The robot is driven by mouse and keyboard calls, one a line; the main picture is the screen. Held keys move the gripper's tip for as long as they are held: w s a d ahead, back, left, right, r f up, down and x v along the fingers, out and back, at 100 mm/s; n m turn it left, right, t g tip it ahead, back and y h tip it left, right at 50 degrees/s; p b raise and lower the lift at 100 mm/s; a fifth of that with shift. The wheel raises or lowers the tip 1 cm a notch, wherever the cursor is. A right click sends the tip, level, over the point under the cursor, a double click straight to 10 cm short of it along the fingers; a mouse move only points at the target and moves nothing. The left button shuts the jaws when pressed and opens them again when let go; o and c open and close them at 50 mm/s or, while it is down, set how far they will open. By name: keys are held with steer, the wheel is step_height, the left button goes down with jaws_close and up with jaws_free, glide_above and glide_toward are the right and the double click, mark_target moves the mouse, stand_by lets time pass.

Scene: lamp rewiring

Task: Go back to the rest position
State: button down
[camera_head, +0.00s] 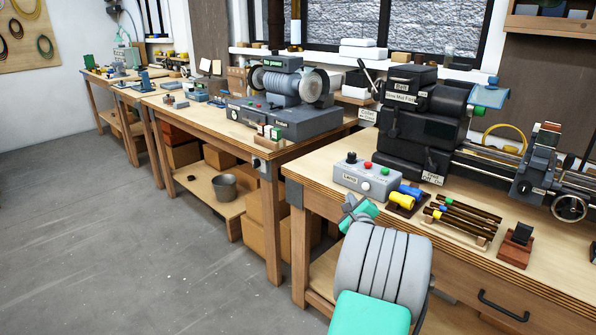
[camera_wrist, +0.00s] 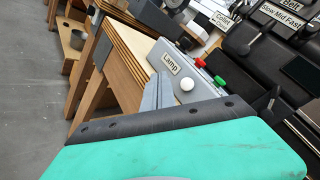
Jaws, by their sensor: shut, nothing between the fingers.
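My gripper (camera_head: 350,207) is in front of the right workbench's near left corner in the head view, with my grey and green arm below it. In the wrist view my gripper (camera_wrist: 158,93) shows as grey fingers, close together and empty, in front of the bench edge. The grey box labelled "Lamp" (camera_head: 352,183) stands on the bench just beyond my gripper. It has a red button, a green button and a white knob. It also shows in the wrist view (camera_wrist: 172,58). I cannot tell the exact gap between fingers and bench.
The right workbench (camera_head: 322,206) carries a dark lathe (camera_head: 420,125), a rack of rods (camera_head: 462,222) and blue and yellow cylinders (camera_head: 403,199). A bench grinder (camera_head: 285,90) stands on the middle bench. The grey floor (camera_head: 110,240) at the left is clear.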

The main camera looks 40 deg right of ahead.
steer(key=w+a+r+n+y+p, duration=0.1)
steer(key=w+a+n+y, duration=0.15)
steer(key=a, duration=0.35)
steer(key=w+a+r+n+g+y+p, duration=0.1)
steer(key=w+a+n+p, duration=0.1)
steer(key=w+a+n, duration=0.3)
steer(key=w+a+r+n+y+p, duration=0.1)
steer(key=a+r+n+y, duration=0.15)
steer(key=a, duration=0.45)
steer(key=s+a+n+g+y+p, duration=0.1)
steer(key=a+n+g+y+p, duration=0.15)
steer(key=a+n, duration=0.95)
steer(key=s+a+r+n+g+y+p, duration=0.1)
steer(key=s+a+n+g+p, duration=0.4)
steer(key=s+a+n, duration=0.6)
steer(key=s+a+g+y, duration=0.1)
steer(key=s+a, duration=0.7)
steer(key=a, duration=0.3)
steer(key=shift+a+r, duration=0.2)
steer(key=shift+r, duration=0.15)
